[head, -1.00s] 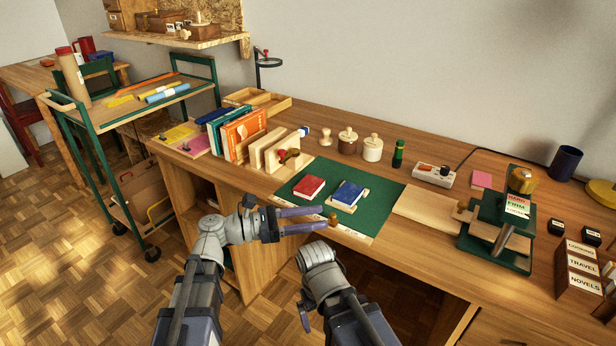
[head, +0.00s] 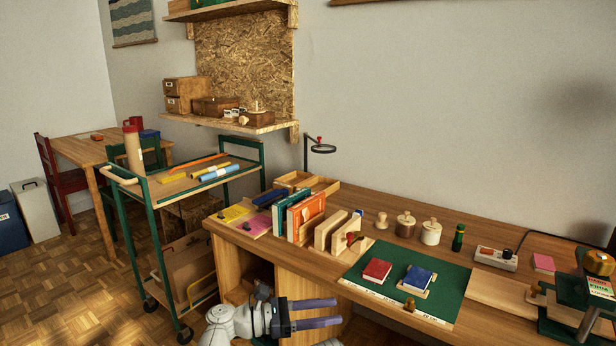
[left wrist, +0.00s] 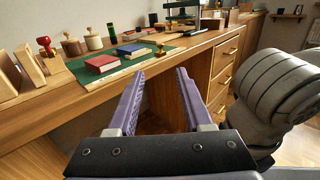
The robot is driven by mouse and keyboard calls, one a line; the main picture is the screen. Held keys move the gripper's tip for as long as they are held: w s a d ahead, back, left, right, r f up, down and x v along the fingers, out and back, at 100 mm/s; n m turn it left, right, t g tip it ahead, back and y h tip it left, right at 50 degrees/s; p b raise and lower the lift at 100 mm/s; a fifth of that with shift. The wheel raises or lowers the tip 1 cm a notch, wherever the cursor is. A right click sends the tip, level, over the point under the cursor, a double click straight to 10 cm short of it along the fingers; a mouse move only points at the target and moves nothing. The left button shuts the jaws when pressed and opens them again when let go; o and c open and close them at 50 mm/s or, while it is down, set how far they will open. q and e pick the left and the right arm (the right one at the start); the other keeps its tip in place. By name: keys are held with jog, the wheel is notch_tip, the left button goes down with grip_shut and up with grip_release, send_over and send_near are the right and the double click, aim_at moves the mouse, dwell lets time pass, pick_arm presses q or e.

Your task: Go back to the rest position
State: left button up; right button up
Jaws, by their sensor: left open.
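My left gripper (head: 318,313) is open and empty. In the head view it is low in the picture, in front of the desk's front edge and apart from it. In the left wrist view its two purple fingers (left wrist: 158,95) are spread with only the desk front and floor behind them. My right gripper does not show in the head view; a grey arm part of mine stands at the right of the left wrist view, with no fingers seen.
The wooden desk (head: 470,205) holds a green mat (head: 445,300) with a red book (head: 377,270) and a blue book (head: 418,277). Upright books (head: 305,215) stand left of it. A green cart (head: 180,185) stands at left. Open parquet floor (head: 70,285) lies further left.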

pick_arm(q)
jog(key=s+a+f+m+g+y, duration=0.1)
jog(key=s+a+f+m+y, duration=0.15)
jog(key=f+m+y, duration=0.35)
jog(key=s+a+f+m+y, duration=0.1)
jog(key=a+f+m+y, duration=0.2)
jog(key=f, duration=0.6)
jog(key=s+a+f+m+g+y, duration=0.1)
jog(key=a+f+m+y, duration=0.3)
jog(key=a, duration=0.3)
jog(key=s+a+f+m+y, duration=0.2)
jog(key=a+f+m+y, duration=0.15)
jog(key=a+m, duration=0.35)
jog(key=s+d+m+g+y, duration=0.1)
jog(key=s+d+m+y, duration=0.25)
jog(key=s+d, duration=0.45)
notch_tip(320, 180, up, 31)
jog(key=w+d+h+p, duration=0.1)
jog(key=w+p, duration=0.1)
jog(key=p, duration=2.8)
jog(key=shift+w+d, duration=0.15)
jog(key=shift+d, duration=0.2)
jog(key=shift+f, duration=0.1)
